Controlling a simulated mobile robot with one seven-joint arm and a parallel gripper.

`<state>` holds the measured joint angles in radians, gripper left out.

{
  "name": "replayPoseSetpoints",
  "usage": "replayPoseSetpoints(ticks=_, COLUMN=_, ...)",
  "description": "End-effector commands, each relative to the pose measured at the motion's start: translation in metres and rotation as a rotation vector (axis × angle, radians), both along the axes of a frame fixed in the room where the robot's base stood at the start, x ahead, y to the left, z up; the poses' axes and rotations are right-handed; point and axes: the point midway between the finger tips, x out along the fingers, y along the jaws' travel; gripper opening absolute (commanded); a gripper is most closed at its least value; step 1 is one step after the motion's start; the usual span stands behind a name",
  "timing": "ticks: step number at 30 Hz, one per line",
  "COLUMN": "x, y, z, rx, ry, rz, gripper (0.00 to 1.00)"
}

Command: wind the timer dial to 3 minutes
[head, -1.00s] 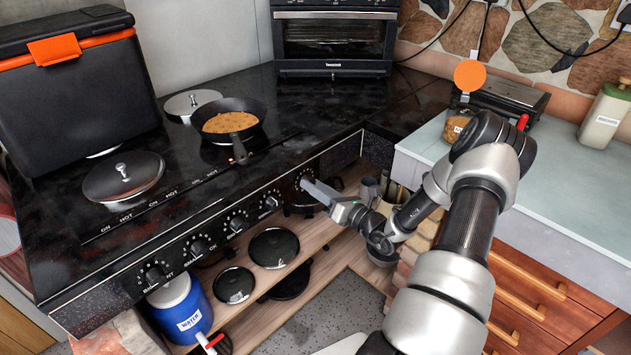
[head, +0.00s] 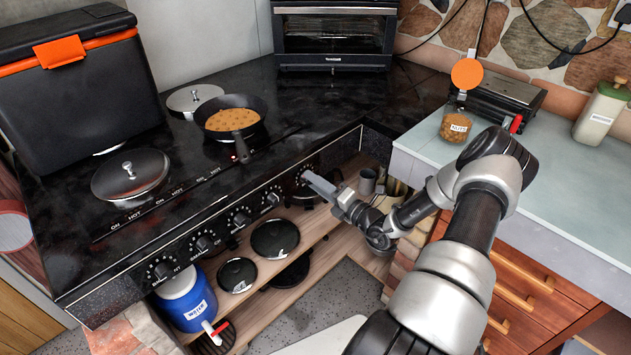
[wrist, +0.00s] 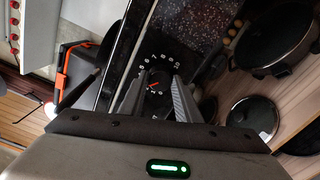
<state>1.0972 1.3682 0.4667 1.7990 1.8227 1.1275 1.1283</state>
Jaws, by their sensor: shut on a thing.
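The timer dial (wrist: 158,87) is a dark round knob with white numbers around it and a small red mark. It is at the right end of the stove's black front panel (head: 222,203). In the wrist view it lies between my two finger pads. My gripper (head: 311,178) reaches it from the front right in the head view and is shut on it; it also shows in the wrist view (wrist: 157,92). The fingers cover the dial's sides. The red mark points toward the upper left in the wrist view, but I cannot tell which number it meets.
Several other knobs line the front panel. A skillet of food (head: 233,118) and a lidded pan (head: 131,177) stand on the stove top. Pans (head: 275,238) and a blue water jug (head: 187,298) sit on the shelf below. A counter with drawers (head: 540,283) stands close on the right.

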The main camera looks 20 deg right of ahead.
Motion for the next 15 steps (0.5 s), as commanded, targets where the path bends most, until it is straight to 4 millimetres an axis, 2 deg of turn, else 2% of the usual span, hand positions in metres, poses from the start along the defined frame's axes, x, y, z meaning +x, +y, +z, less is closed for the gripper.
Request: replayPoseSetpoints(ticks=15, x=-0.0004, y=0.0000, z=-0.0006, rx=0.028, ry=0.011, rz=0.000, gripper=0.08)
